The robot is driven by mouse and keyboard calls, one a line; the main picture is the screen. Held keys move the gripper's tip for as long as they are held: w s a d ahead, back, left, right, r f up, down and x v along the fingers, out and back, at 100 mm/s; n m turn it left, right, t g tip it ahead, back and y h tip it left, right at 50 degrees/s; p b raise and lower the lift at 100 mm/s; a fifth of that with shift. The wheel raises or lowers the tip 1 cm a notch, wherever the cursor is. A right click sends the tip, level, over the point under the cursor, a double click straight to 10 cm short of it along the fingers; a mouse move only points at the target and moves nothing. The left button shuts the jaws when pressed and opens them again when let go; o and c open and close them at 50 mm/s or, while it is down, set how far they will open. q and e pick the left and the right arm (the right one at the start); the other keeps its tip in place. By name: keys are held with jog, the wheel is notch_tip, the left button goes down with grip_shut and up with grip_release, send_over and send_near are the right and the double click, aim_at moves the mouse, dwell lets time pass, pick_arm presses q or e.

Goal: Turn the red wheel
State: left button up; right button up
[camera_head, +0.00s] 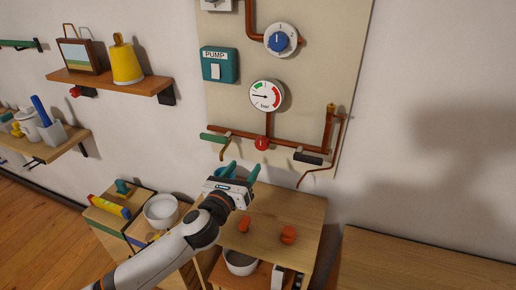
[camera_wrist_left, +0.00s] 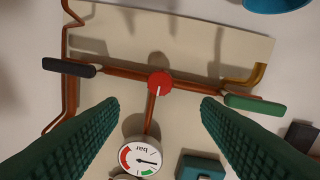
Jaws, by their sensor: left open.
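The red wheel (camera_head: 262,143) sits on the copper pipe low on the beige wall panel, below the gauge. In the left wrist view the red wheel (camera_wrist_left: 160,83), with a white mark on it, is centred ahead, between the lines of the two fingers. My left gripper (camera_head: 242,170) is open and empty, with green fingers, just below and slightly left of the wheel in the head view. Its fingers (camera_wrist_left: 160,104) stand wide apart in the wrist view, not touching the wheel. My right gripper is not in view.
A green lever (camera_head: 215,138) and a black lever (camera_head: 308,158) flank the wheel on the pipe. A bar gauge (camera_head: 266,96), a teal pump switch (camera_head: 219,65) and a blue dial (camera_head: 279,41) are above. A wooden cabinet (camera_head: 305,205) stands below; a blue bowl is partly hidden behind my gripper.

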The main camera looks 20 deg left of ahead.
aim_at(260, 146)
pick_arm(q)
jog(key=w, duration=0.6)
jog(key=w+d, duration=0.1)
jog(key=w, duration=0.3)
jog(key=shift+w, duration=0.1)
jog(key=c, duration=1)
jog(key=shift+f, duration=0.1)
